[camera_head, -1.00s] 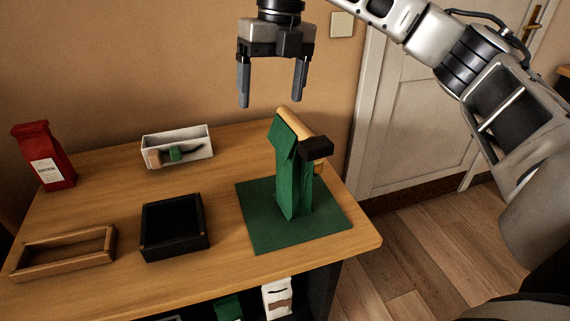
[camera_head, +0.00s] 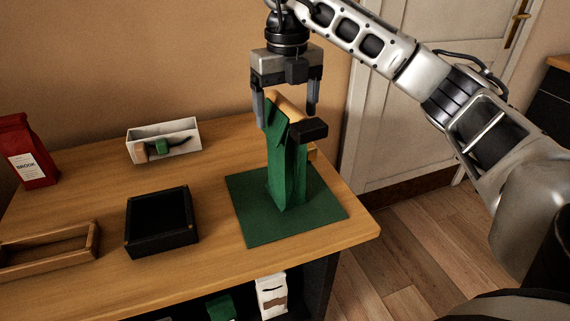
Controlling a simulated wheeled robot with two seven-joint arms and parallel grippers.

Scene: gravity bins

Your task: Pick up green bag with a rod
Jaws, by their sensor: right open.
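The green bag (camera_head: 287,170) stands upright on a dark green square mat (camera_head: 250,222) near the table's right end. A light wooden rod (camera_head: 280,100) lies at its top, and a black block-like piece (camera_head: 309,130) sticks out at the top front. My right gripper (camera_head: 286,115) points down with its jaws open. One finger shows on each side of the bag's top in the picture, with the rod between them. I cannot tell whether the fingers touch the bag. My left gripper is not in view.
On the table (camera_head: 200,262) are a black tray (camera_head: 160,245), a wooden tray (camera_head: 50,262), a white box (camera_head: 150,128) with small items and a red bag (camera_head: 27,155). A white bag (camera_head: 271,295) and another green item (camera_head: 221,307) sit below the table top.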

